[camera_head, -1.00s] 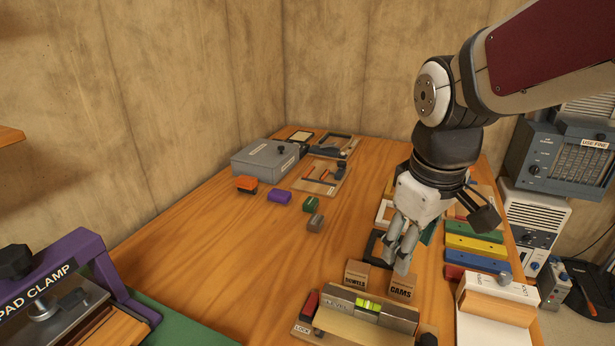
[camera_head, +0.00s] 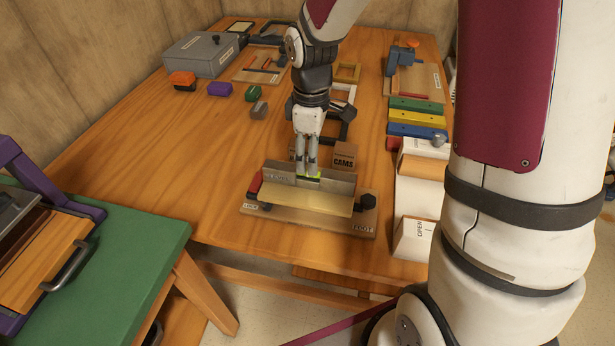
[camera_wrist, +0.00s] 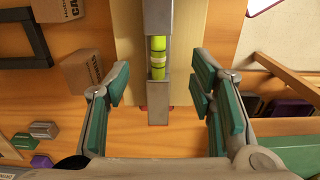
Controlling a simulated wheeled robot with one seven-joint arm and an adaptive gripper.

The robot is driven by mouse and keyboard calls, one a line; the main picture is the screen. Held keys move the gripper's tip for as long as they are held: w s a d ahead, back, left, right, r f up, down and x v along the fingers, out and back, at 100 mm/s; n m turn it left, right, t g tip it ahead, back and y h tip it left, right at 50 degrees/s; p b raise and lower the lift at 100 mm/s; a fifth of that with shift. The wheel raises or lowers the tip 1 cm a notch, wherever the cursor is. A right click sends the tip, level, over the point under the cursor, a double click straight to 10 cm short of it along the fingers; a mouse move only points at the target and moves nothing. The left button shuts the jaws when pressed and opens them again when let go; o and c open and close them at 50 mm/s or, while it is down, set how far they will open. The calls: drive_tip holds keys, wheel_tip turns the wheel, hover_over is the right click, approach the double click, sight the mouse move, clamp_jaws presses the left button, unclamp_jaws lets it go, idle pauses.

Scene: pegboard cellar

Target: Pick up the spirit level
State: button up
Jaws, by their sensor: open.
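The spirit level (camera_head: 337,182) is a long grey bar marked LEVEL with a yellow-green vial. It lies along a wooden fixture (camera_head: 330,220) with labels at its ends, near the table's front edge. My gripper (camera_head: 308,172) points down at the level's vial, and part of the level is hidden behind the fingers. In the wrist view my gripper (camera_wrist: 160,104) is open, with one green-padded finger on each side of the grey level (camera_wrist: 158,90). There are gaps between the pads and the bar. The green vial (camera_wrist: 158,58) shows between and beyond the fingers.
A CAMS block (camera_head: 344,155) stands just behind the level. Coloured bars (camera_head: 416,117) and a white box (camera_head: 412,238) marked OPEN are at the right. Small coloured blocks (camera_head: 220,90) sit at the back left. The table's left-centre is clear.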

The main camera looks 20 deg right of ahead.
sight(309, 178)
drive_tip(key=f, duration=0.3)
drive_tip(key=f+b, duration=0.1)
drive_tip(key=f, duration=0.3)
drive_tip(key=shift+w+a+f, duration=0.1)
drive_tip(key=shift+w+f, duration=0.1)
drive_tip(key=shift+f, duration=0.05)
clamp_jaws()
